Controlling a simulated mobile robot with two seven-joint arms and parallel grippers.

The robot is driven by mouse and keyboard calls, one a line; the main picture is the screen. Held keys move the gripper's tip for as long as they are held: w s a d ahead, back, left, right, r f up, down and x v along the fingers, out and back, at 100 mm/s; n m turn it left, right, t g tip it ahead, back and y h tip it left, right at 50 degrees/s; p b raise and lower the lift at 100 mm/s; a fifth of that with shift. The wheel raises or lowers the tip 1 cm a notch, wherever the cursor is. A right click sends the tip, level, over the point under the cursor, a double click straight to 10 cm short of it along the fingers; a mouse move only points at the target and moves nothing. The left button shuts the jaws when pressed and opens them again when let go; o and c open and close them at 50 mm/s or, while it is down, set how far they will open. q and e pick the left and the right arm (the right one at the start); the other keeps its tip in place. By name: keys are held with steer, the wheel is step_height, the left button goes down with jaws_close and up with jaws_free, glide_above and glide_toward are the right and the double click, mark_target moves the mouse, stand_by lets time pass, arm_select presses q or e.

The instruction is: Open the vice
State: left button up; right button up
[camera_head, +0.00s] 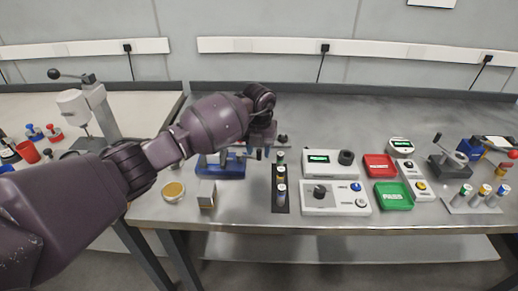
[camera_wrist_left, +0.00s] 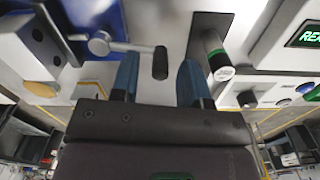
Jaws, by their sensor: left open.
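The blue vice (camera_head: 222,168) stands on the steel bench, partly hidden behind my left arm and gripper. In the left wrist view the blue vice body (camera_wrist_left: 97,14) is at the top left. Its grey handle (camera_wrist_left: 118,46) reaches to the right and ends in a black grip (camera_wrist_left: 160,63). My left gripper (camera_head: 262,148) is above the bench at the right side of the vice. In the left wrist view its two blue fingers (camera_wrist_left: 157,76) are apart, with the black grip showing between their tips. I cannot tell whether they touch it. My right gripper is not in view.
A black rack with cylindrical cells (camera_head: 280,190) stands close right of the gripper. Further right are a display box (camera_head: 330,170), a knob box (camera_head: 335,203), a red tray (camera_head: 380,158) and a green tray (camera_head: 408,186). A small metal block (camera_head: 206,198) stands in front.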

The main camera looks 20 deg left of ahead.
arm_select(q)
steer(key=shift+c, duration=0.4)
jaws_close()
